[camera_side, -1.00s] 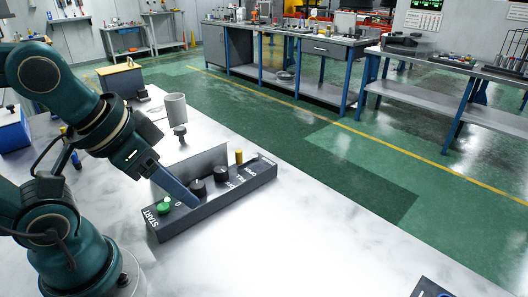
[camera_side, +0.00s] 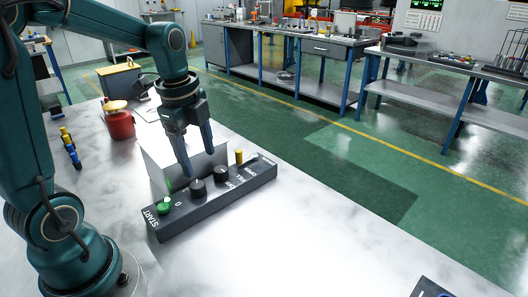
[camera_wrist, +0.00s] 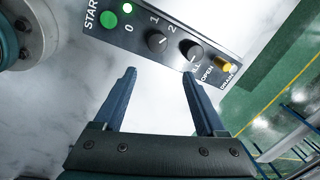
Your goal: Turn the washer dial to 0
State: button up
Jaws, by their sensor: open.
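The dark control panel (camera_side: 240,193) lies on the white table, with a raised grey block (camera_side: 158,160) behind it. The black dial (camera_side: 198,188) nearest the green START button (camera_side: 163,207) has marks 0, 1 and 2 around it in the wrist view (camera_wrist: 157,41). Its pale pointer line seems turned away from 0, toward the 1–2 side; the exact mark is unclear. A second black dial (camera_side: 221,174) sits beside it. My gripper (camera_side: 197,163) points down over the panel's back side, open and empty. In the wrist view the fingers (camera_wrist: 160,77) are apart, with no dial between them.
A yellow knob (camera_side: 239,157) stands near the panel's far end, by the OPEN label. A red container with a yellow lid (camera_side: 121,124) stands behind on the table.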

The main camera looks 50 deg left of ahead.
aim_at(196, 184)
jog(key=a+f, duration=0.1)
jog(key=a+f+n+g, duration=0.1)
jog(key=f, duration=0.1)
jog(key=shift+s+a, duration=0.2)
jog(key=shift+a+f, duration=0.1)
jog(key=shift+f, duration=2.4)
jog(key=shift+w, duration=0.1)
grip_shut()
